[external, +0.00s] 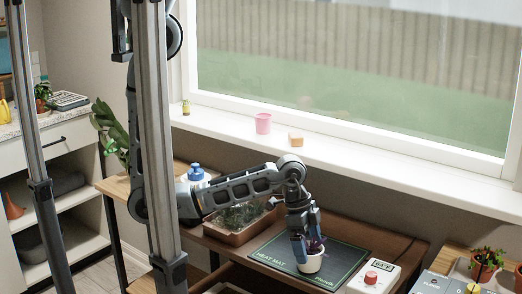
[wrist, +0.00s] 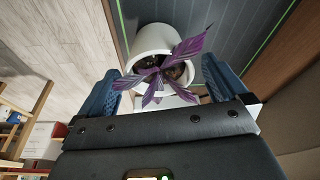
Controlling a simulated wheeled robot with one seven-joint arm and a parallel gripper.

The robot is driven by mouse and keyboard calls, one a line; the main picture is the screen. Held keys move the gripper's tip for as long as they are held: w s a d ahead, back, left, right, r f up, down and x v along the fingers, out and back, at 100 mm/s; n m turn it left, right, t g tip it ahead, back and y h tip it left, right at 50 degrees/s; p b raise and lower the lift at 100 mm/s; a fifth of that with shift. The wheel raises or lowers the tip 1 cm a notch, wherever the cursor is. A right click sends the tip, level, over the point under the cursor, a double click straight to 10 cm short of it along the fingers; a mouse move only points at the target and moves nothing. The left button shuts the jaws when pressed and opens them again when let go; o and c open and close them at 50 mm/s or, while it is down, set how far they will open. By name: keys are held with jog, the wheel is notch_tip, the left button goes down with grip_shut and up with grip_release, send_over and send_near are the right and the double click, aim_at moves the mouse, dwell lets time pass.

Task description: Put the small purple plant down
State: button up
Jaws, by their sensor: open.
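The small purple plant (wrist: 160,72) has pointed purple leaves and grows in a white pot (wrist: 152,38). In the external view the white pot (external: 311,262) is on the dark heat mat (external: 275,254), near its front edge. My gripper (external: 306,244) is above and around the pot, pointing down. In the wrist view my gripper's blue fingers (wrist: 165,95) stand apart on either side of the leaves, with a gap to the pot. Part of the leaves is hidden behind the fingers in the external view.
A tray of seedlings (external: 240,219) stands left of the mat. A white box with a red knob (external: 370,278) is to the right. A pink cup (external: 263,123) and a small orange pot (external: 296,139) stand on the windowsill. The back of the mat is clear.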

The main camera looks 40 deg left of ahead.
aim_at(310, 253)
jog(key=shift+x, duration=1.95)
jog(key=shift+c, duration=0.3)
jog(key=c, duration=1.1)
